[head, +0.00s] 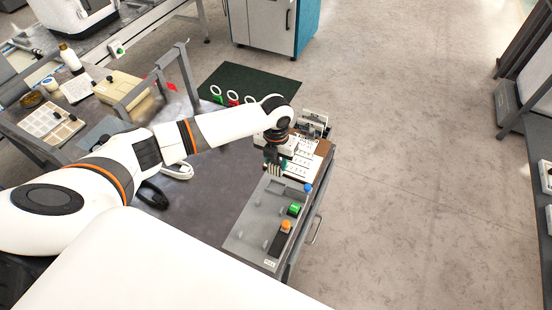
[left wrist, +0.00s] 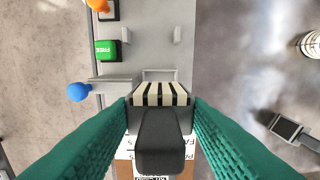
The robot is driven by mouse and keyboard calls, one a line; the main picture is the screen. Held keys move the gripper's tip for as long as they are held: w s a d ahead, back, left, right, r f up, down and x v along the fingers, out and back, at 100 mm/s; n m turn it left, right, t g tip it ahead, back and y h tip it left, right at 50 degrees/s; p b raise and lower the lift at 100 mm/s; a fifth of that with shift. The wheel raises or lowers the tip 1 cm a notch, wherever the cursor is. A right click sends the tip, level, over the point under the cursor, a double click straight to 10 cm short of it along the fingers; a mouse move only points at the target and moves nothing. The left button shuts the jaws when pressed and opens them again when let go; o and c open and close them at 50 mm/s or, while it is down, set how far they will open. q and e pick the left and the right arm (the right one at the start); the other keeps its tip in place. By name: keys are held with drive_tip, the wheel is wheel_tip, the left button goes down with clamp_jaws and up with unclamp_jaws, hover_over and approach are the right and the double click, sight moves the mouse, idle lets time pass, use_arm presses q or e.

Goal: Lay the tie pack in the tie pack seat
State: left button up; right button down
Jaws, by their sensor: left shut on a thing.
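My left gripper (head: 274,160) is shut on the tie pack, a cream block with black stripes (left wrist: 160,94) and a dark body, seen between its two green fingers (left wrist: 160,118) in the left wrist view. In the head view the striped end (head: 275,170) shows just below the fingers, near the far end of a grey tray (head: 247,228). The tray also shows in the left wrist view (left wrist: 152,52), beyond the pack. Low pale walls (left wrist: 160,74) stand on it just past the pack; I cannot tell for sure whether they bound the tie pack seat. My right gripper is not in view.
A blue knob (head: 308,187), a green block (head: 294,209) and an orange knob (head: 286,226) line the tray's right side. A brown board with white labelled cards (head: 302,164) lies beyond the tray. A white handheld device (head: 178,171) lies left on the table.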

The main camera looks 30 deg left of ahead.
sight(276, 171)
use_arm(q)
wheel_tip(276, 171, down, 6)
drive_tip(key=b, duration=0.5)
drive_tip(key=shift+r, duration=0.2)
drive_tip(key=shift+f+b, duration=0.7)
drive_tip(key=shift+f, duration=0.95)
drive_tip(key=o, duration=1.1)
drive_tip(key=shift+r, duration=0.15)
